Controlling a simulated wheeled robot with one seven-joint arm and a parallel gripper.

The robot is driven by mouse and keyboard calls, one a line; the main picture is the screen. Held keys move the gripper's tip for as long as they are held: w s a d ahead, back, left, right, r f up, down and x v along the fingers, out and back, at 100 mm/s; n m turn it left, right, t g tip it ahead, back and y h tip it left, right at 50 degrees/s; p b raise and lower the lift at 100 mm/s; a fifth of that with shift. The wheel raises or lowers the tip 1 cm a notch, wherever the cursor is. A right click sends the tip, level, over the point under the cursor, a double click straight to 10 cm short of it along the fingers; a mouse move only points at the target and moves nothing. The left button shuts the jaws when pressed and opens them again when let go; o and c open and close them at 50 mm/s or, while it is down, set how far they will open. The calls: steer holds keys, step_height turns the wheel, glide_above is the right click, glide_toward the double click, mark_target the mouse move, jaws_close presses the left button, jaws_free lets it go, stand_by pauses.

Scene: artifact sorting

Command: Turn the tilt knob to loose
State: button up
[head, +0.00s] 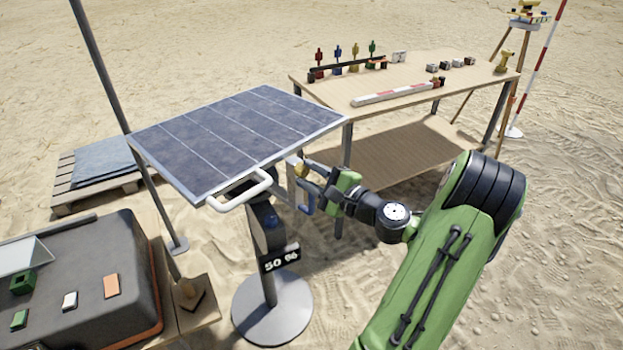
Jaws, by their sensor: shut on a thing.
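The solar panel (240,135) stands tilted on a post with a round grey base (272,309). A white handle (239,191) runs along its near edge. The tilt knob appears as a small yellowish part (299,169) beside the panel's right corner. My gripper (305,187) reaches it from the right and is shut on it. The fingers cover much of the knob, so its loose or tight setting is not readable.
A wooden table (450,80) with coloured figures, small blocks and a red-white bar stands behind. A dark case (90,290) with small pieces is at lower left. A thin pole (105,75) rises at left, near a pallet (62,190). Sand is open at right.

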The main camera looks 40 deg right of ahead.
steer(key=shift+f+n+b, duration=0.15)
steer(key=shift+n+b, duration=0.85)
steer(key=shift+n, duration=1)
steer(key=o, duration=1)
steer(key=shift+o, duration=0.2)
